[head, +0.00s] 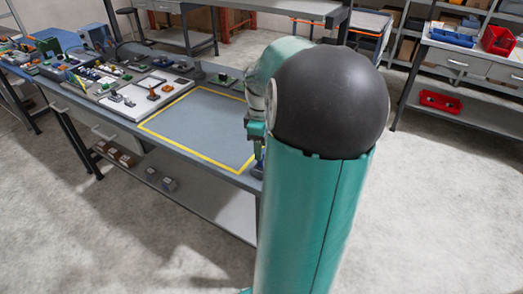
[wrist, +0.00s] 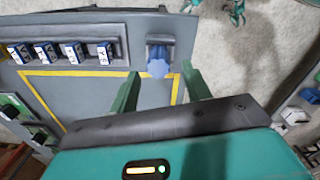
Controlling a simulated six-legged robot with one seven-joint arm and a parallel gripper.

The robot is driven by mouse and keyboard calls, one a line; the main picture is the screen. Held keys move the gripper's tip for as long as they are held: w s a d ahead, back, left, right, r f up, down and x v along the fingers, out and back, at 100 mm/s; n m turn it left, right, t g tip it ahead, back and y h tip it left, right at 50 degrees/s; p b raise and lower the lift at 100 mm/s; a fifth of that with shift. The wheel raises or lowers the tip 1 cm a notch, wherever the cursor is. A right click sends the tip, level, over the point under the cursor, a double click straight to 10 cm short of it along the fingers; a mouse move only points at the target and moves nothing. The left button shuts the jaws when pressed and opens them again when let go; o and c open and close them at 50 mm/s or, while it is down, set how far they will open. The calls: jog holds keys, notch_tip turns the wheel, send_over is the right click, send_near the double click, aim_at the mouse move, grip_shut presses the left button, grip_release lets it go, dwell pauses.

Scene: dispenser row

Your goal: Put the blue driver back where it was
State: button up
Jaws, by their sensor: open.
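In the wrist view a blue driver (wrist: 158,68) shows its rounded, ridged handle end towards the camera, in front of a grey-blue holder (wrist: 160,47) at the table's edge. My gripper (wrist: 160,71) is open, with one green finger to the left of the driver and one to the right. Gaps show between the handle and both fingers, so neither appears to touch it. How deep the driver sits in the holder cannot be told. In the head view my arm hides the driver and most of my gripper.
A row of several blue-and-white lettered blocks (wrist: 73,52) stands left of the holder. The workbench (head: 205,88) has a clear area inside a yellow outline (head: 187,152). Boards with small parts (head: 150,92) lie beyond it on the left. Open floor (head: 440,200) lies at right.

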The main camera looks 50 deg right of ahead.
notch_tip(320, 180, up, 10)
jog(key=shift+f, duration=0.2)
